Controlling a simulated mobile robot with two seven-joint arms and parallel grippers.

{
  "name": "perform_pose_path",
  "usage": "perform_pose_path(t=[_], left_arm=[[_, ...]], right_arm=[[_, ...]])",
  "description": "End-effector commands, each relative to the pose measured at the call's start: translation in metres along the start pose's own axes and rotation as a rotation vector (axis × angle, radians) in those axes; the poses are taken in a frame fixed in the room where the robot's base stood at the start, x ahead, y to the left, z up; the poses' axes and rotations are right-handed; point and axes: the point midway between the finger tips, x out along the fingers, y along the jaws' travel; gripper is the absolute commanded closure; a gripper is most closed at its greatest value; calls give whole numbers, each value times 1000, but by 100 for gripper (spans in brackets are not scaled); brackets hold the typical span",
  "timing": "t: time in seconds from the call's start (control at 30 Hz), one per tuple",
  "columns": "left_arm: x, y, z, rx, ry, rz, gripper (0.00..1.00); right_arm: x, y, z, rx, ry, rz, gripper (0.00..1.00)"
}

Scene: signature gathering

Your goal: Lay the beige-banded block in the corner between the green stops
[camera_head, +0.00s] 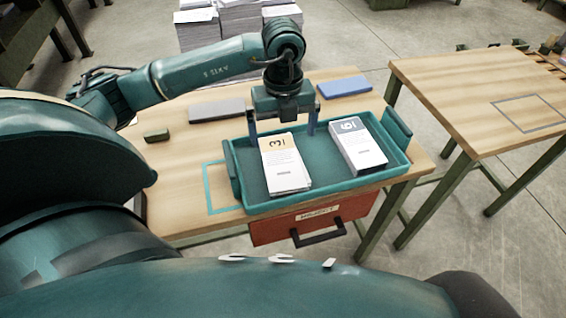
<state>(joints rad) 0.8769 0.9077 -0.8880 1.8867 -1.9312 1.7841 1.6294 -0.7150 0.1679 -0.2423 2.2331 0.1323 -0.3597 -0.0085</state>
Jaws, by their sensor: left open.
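The beige-banded block (286,172), a white paper-like stack marked 3, lies in the left half of the teal tray (325,192). My left gripper (282,128) is open above the tray, its fingers pointing down on either side of the block's far end. I cannot tell whether they touch it. A similar block with a grey band (360,150) lies in the tray's right half. A small dark green piece (157,135) sits on the table at the left; I cannot tell if it is one of the green stops. My right gripper is not in view.
The wooden table (180,170) also holds a grey slab (217,109) and a blue slab (344,86) behind the tray. A teal outline (209,190) marks the table left of the tray. A red drawer (312,220) hangs in front. Another table (470,85) stands right.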

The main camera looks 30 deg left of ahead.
Motion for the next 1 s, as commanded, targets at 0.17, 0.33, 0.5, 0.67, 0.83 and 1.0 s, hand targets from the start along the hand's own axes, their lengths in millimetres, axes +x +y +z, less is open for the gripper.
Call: perform_pose_path(t=[0.17, 0.33, 0.5, 0.67, 0.83, 1.0], left_arm=[[32, 0, 0, 0, 1, 2, 0], [44, 0, 0, 2, 1, 0, 0], [64, 1, 3, 1, 2, 3, 0], [87, 0, 4, 2, 1, 1, 0], [95, 0, 5, 2, -1, 0, 0], [94, 0, 4, 2, -1, 0, 0]], right_arm=[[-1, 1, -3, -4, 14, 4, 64], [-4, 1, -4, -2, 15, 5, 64], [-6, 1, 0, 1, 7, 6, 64], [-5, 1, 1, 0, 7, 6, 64], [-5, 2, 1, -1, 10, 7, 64], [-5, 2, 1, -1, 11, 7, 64]])
